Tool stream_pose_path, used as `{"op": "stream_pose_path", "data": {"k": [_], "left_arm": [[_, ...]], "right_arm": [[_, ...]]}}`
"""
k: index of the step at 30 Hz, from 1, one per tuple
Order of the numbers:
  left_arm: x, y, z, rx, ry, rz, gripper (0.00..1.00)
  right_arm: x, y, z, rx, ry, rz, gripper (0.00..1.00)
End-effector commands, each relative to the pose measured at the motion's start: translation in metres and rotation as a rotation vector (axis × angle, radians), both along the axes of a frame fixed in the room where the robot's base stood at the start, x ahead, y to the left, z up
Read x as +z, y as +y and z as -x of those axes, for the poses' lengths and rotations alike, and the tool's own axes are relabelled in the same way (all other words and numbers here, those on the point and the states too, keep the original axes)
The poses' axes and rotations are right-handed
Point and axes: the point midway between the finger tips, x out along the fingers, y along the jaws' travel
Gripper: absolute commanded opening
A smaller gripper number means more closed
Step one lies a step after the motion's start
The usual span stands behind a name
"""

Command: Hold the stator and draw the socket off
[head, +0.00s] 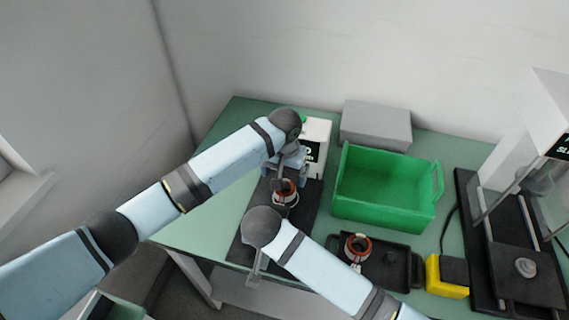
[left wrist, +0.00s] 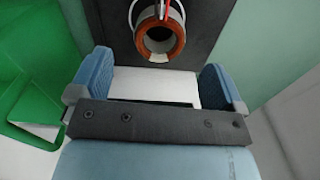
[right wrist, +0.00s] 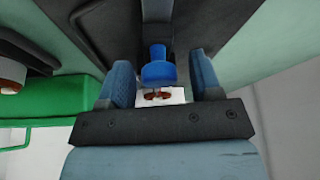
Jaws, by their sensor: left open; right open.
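A stator (head: 285,196) with a copper-coloured ring stands on the black base plate. In the left wrist view the stator (left wrist: 160,42) shows a red and a white wire at its bore, beyond my fingertips. My left gripper (left wrist: 155,78) is open and empty, close to the stator; in the head view it points down just behind it. My right gripper (right wrist: 161,75) is open. A blue plug-like piece (right wrist: 157,70) shows between its fingers, apart from both; I cannot tell for sure that it is the socket. In the head view my right wrist hides most of this area.
A white tester box (head: 315,140) stands behind the stator. A green crate (head: 385,212) is to the right, with a grey box (head: 376,124) behind it. A second stator (head: 357,246) sits on a black tray (head: 398,272), beside a yellow block (head: 446,276). The table's left side is clear.

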Motion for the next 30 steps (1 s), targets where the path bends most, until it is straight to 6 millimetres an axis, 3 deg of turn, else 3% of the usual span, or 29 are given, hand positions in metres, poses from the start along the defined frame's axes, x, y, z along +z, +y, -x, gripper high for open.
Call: {"op": "stream_pose_path", "data": {"k": [3,9,15,23,26,30], "left_arm": [[-0.024,0.0,0.001,0.001,0.001,-0.002,0.95],[-0.052,0.0,0.0,0.001,0.0,0.0,0.95],[-0.065,-0.001,0.0,0.0,-0.001,0.0,0.95],[-0.066,0.0,0.0,0.0,-0.001,0.0,0.95],[-0.066,0.0,0.0,0.0,-0.001,0.0,0.77],[-0.066,0.0,0.0,0.0,-0.001,0.0,0.45]], "right_arm": [[0.0,0.0,0.0,0.0,0.0,0.0,0.59],[0.0,0.0,0.0,0.0,0.0,0.0,0.59],[0.0,0.0,0.0,0.0,0.0,0.0,0.59],[0.0,0.0,0.0,0.0,0.0,0.0,0.59],[0.0,0.0,0.0,0.0,0.0,0.0,0.59],[0.0,0.0,0.0,0.0,0.0,0.0,0.59]]}}
